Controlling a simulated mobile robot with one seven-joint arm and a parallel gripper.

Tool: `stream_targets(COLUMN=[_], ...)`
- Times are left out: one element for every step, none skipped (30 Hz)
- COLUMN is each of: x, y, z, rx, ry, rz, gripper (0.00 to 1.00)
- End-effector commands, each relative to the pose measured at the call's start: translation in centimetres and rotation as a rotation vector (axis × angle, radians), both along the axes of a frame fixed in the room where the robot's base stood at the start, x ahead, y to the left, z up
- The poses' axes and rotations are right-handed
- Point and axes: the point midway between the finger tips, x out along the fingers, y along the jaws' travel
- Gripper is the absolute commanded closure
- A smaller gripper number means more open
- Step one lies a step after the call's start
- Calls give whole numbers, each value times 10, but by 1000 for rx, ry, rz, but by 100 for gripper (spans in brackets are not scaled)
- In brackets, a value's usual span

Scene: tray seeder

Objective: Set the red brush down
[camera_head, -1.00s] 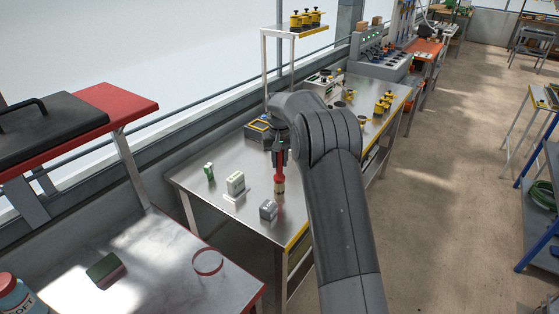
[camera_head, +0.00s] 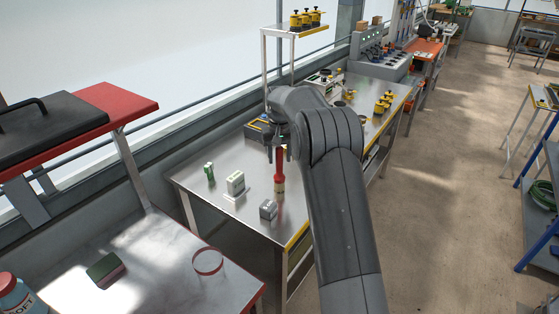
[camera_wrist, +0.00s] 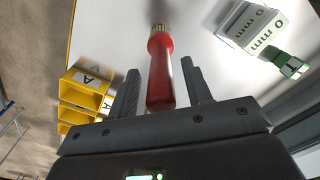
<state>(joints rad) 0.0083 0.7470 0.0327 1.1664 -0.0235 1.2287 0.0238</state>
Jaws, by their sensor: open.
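The red brush (camera_head: 280,168) stands upright on the steel table (camera_head: 215,205), its pale bristle end down on the top. My gripper (camera_head: 279,152) is above it with its fingers apart, near the upper end of the red handle. In the wrist view the brush (camera_wrist: 160,72) lies between the two spread fingers of my gripper (camera_wrist: 161,74), with a visible gap on each side.
A grey block (camera_head: 268,209), a pale block (camera_head: 236,183) and a green block (camera_head: 209,172) stand close by on the table. Yellow boxes marked A (camera_wrist: 82,92) show in the wrist view.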

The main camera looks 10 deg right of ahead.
Motion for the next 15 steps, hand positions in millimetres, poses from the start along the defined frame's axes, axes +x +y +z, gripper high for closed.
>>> stream_targets(x=[0,1,1,1,1,1,0,1,1,1,0,0,0,0,0], y=[0,0,0,0,0,0,0,0,0,0,0,0,0,0,0], z=[12,19,28,34,41,50,56,62,70,75,80,86,89,93,96], rx=[0,0,0,0,0,0,0,0,0,0,0,0,0,0,0], ry=[-4,-5,-5,-5,-4,-5,-4,-5,-4,-4,-4,-3,-3,-2,-2], rz=[0,0,0,0,0,0,0,0,0,0,0,0,0,0,0], gripper=[55,55,55,55,55,55,55,55,55,55,55,55,55,55,55])
